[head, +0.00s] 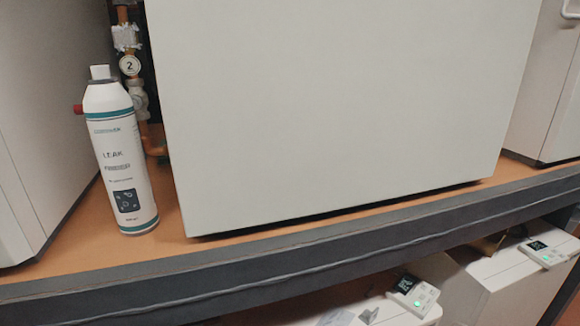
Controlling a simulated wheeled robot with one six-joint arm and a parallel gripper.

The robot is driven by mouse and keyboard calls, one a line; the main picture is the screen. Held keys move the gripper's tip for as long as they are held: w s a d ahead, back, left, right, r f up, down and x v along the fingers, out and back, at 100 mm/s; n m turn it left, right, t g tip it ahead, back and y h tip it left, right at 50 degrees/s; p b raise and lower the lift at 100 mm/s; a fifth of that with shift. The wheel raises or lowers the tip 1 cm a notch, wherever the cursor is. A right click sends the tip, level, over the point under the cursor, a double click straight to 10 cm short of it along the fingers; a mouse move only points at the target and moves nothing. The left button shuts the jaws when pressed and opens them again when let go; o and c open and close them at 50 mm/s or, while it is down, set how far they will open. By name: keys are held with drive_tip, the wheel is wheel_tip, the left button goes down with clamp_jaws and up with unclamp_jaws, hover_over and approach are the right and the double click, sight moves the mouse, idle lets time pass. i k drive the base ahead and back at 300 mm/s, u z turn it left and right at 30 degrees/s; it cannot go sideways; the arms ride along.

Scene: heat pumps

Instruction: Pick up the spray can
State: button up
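The spray can (122,160) is white with teal bands and a dark square on its label, which reads "LEAK". It has a white nozzle cap. It stands upright on the orange shelf (95,248), near the front edge at the left, in the gap between two white units. A small red part shows at its upper left, and I cannot tell whether it belongs to the can. My gripper is not in view.
A large white unit (330,100) stands close to the can's right, another white unit (40,110) to its left. Copper pipes with a gauge (129,65) are behind the can. A dark shelf edge (270,275) runs in front. Units with small displays (415,294) sit below.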

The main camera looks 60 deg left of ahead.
sight(109, 111)
drive_tip(key=z, duration=1)
drive_tip(key=k, duration=1)
drive_tip(key=u, duration=1.75)
